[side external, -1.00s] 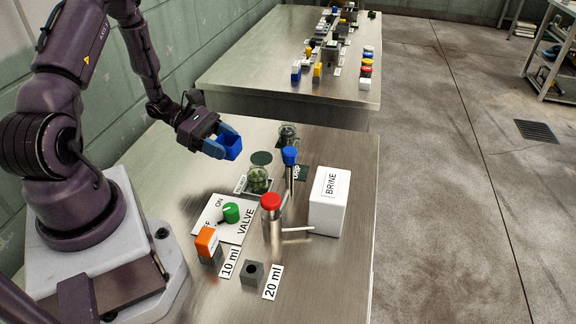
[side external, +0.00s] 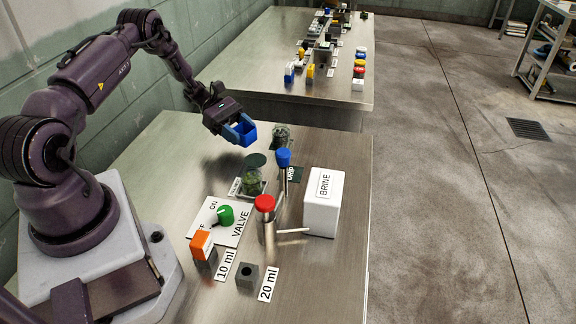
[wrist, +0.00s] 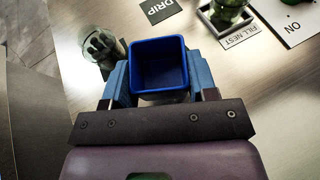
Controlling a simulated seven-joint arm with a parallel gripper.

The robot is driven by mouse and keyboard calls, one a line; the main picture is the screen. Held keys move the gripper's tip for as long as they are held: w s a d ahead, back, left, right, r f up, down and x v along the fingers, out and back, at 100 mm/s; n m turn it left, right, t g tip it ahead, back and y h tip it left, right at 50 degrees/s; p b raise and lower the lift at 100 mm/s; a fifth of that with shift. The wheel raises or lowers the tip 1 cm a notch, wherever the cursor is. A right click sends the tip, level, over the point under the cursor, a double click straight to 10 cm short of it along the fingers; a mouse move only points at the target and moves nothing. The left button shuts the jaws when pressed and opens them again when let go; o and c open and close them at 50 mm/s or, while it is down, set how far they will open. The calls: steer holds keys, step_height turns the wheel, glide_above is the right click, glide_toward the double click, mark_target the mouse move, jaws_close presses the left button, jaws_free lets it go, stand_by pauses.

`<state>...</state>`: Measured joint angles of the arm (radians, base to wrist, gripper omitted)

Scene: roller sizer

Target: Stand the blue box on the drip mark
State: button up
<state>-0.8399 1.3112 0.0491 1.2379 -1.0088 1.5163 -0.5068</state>
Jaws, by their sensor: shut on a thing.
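The blue box (side external: 243,132) is a small open-topped square cup. My gripper (side external: 241,134) is shut on it and holds it above the back part of the near table. In the wrist view the blue box (wrist: 159,64) sits between the two blue fingers, its opening facing the camera and its inside looking empty. The drip mark is a dark label reading DRIP (wrist: 160,8), flat on the table at the top of the wrist view, apart from the box. In the side view the drip mark (side external: 295,174) is partly hidden behind the blue-capped tap.
A glass jar (wrist: 103,46) stands close beside the held box. A jar of green contents (side external: 253,181) sits in the fill nest. The blue-capped tap (side external: 283,158), red-capped tap (side external: 265,203), green valve knob (side external: 226,215) and white BRINE box (side external: 322,203) stand nearby.

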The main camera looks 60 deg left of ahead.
steer(key=w+d, duration=0.2)
steer(key=d, duration=0.2)
steer(key=w+d, duration=0.1)
steer(key=d, duration=0.4)
steer(key=w+d, duration=0.2)
steer(key=d, duration=0.2)
steer(key=shift+w+d, duration=0.15)
steer(key=shift+w, duration=0.15)
steer(key=shift+f, duration=1.75)
steer(key=shift+f, duration=0.15)
steer(key=o, duration=0.9)
